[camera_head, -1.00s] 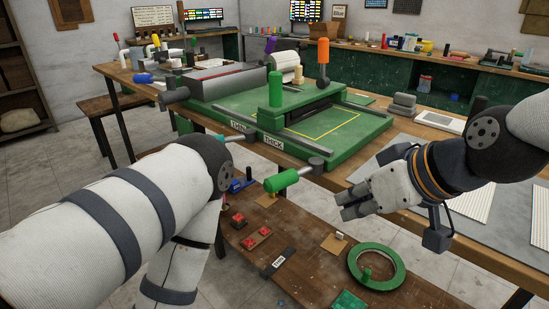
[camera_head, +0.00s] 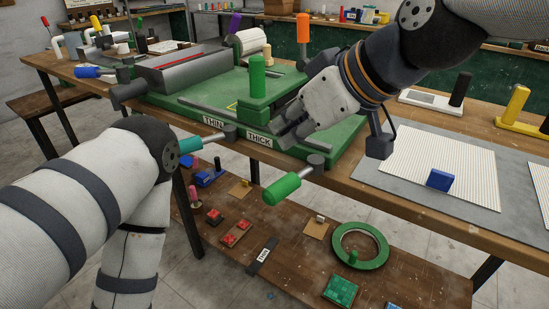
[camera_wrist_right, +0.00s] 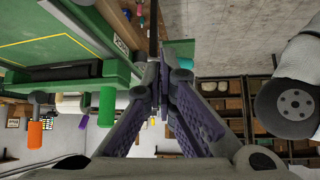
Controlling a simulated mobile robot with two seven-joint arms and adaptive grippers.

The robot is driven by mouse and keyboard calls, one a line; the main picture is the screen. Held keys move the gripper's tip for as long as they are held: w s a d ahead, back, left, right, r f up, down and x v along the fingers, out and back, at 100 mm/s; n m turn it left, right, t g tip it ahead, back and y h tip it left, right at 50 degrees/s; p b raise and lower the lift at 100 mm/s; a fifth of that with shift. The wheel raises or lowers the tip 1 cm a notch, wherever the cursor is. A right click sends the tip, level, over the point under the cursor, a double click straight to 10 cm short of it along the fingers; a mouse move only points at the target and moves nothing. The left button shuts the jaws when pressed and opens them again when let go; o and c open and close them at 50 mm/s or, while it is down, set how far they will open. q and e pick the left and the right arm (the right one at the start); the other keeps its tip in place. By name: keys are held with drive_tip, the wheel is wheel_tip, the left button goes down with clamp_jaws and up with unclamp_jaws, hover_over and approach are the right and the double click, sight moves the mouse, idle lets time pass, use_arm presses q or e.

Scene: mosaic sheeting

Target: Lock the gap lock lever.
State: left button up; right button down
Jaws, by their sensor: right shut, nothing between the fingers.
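Two levers stick out from the front of the green press (camera_head: 196,110), beside its THIN (camera_head: 213,122) and THICK (camera_head: 259,140) labels. One has a teal handle (camera_head: 190,144), the other a larger green handle (camera_head: 282,189); I cannot tell which is the gap lock lever. My right gripper (camera_head: 283,137) is shut and empty over the press's front edge, just right of the THICK label and above the green handle. Its shut fingers (camera_wrist_right: 160,85) also show in the right wrist view. My left gripper is hidden; only its arm shows.
An upright green knob (camera_head: 257,77) and an orange knob (camera_head: 303,28) stand on the press near my right arm. A ribbed white sheet (camera_head: 435,165) with a blue block (camera_head: 439,180) lies right.

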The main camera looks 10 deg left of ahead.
sight(295, 179)
drive_tip(key=b+x, duration=0.1)
drive_tip(key=x, duration=1)
use_arm(q)
drive_tip(key=shift+s+a+f+p, duration=0.1)
drive_tip(key=shift+s+f+p, duration=0.2)
drive_tip(key=shift+s+f, duration=0.1)
use_arm(e)
drive_tip(key=s+d, duration=0.1)
drive_tip(key=d, duration=0.1)
drive_tip(key=s+d, duration=0.1)
drive_tip(key=d, duration=0.1)
drive_tip(key=shift+s+f, duration=0.15)
drive_tip(key=shift+s, duration=0.05)
